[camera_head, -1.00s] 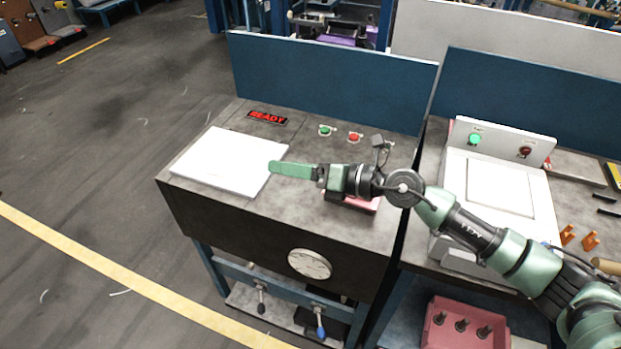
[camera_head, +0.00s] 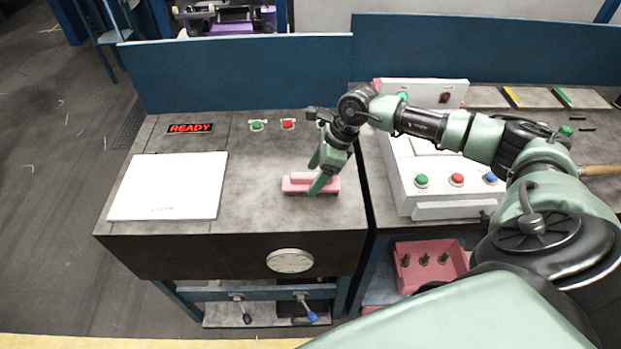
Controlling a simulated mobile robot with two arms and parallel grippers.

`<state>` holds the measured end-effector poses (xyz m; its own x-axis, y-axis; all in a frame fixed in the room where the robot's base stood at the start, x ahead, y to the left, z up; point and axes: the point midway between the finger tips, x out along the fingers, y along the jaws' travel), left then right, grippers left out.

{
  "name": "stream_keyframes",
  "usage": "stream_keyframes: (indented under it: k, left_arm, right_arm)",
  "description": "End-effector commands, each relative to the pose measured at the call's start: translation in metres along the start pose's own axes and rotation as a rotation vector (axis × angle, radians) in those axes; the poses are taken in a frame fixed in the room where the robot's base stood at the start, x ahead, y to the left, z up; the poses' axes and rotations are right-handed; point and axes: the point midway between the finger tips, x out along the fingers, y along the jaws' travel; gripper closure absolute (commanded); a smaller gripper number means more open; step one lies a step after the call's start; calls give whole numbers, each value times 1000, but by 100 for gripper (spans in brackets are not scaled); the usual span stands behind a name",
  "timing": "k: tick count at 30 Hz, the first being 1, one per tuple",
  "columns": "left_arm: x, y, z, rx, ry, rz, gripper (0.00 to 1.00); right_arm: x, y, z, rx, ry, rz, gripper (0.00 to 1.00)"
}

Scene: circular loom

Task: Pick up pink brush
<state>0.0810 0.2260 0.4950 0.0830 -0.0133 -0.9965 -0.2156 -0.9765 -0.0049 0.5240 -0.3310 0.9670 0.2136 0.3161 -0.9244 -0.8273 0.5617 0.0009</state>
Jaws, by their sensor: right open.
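The pink brush (camera_head: 297,183) lies on the grey tabletop, near the right end of the left bench. My right gripper (camera_head: 314,176) points down at the brush, its green fingers overlapping the brush's right half in the picture. The fingers are apart; one passes in front of the brush and hides part of it. I cannot tell whether they touch it. My left gripper is not in view.
A white panel (camera_head: 168,187) lies on the bench's left side. A READY sign (camera_head: 190,128), a green button (camera_head: 257,125) and a red button (camera_head: 288,124) are behind. A white control box (camera_head: 440,195) stands right. A pink bin (camera_head: 430,262) sits below.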

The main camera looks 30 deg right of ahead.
Motion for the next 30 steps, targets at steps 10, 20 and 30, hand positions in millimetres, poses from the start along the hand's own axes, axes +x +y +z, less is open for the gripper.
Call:
stream_keyframes:
  k: [10, 20, 30]
  left_arm:
    - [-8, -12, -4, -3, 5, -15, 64]
    - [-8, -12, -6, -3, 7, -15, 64]
    - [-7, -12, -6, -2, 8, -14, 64]
  right_arm:
    - [21, 0, 0, -1, -1, 0, 29]
    - [20, 0, 1, 0, -2, 0, 99]
    - [17, -1, 3, 0, -4, -2, 100]
